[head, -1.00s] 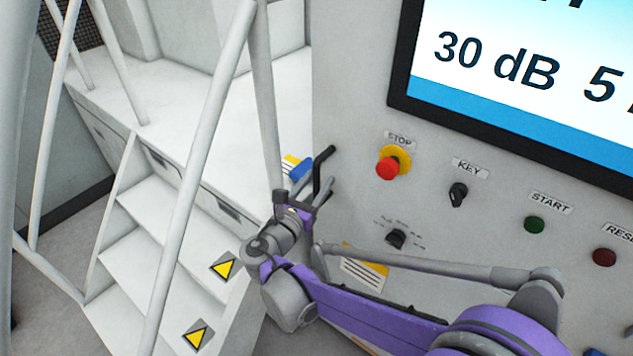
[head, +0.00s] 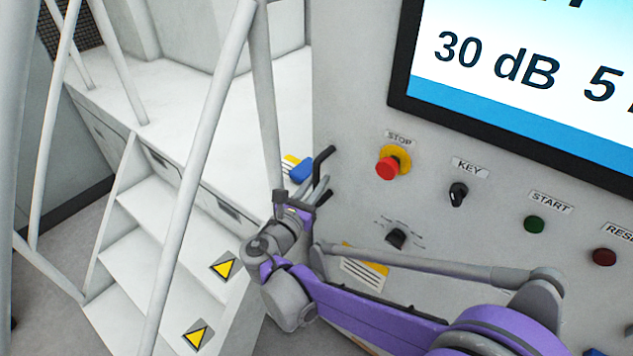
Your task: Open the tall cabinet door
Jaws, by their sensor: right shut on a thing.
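The tall cabinet's light grey front (head: 350,110) fills the middle and right of the head view. A black bent handle (head: 322,163) sticks out near its left edge. My right gripper (head: 318,190), on the purple and grey arm, is shut on the handle's lower part. The fingers hide some of the handle where they meet it. I see no clear gap along the cabinet's left edge. My left gripper is not in view.
The front carries a large screen (head: 530,80), a red stop button (head: 388,168), a key switch (head: 457,194) and a green start button (head: 534,224). White steps (head: 150,230) with grey railings (head: 205,130) stand close on the left. A blue object (head: 301,170) sits behind the handle.

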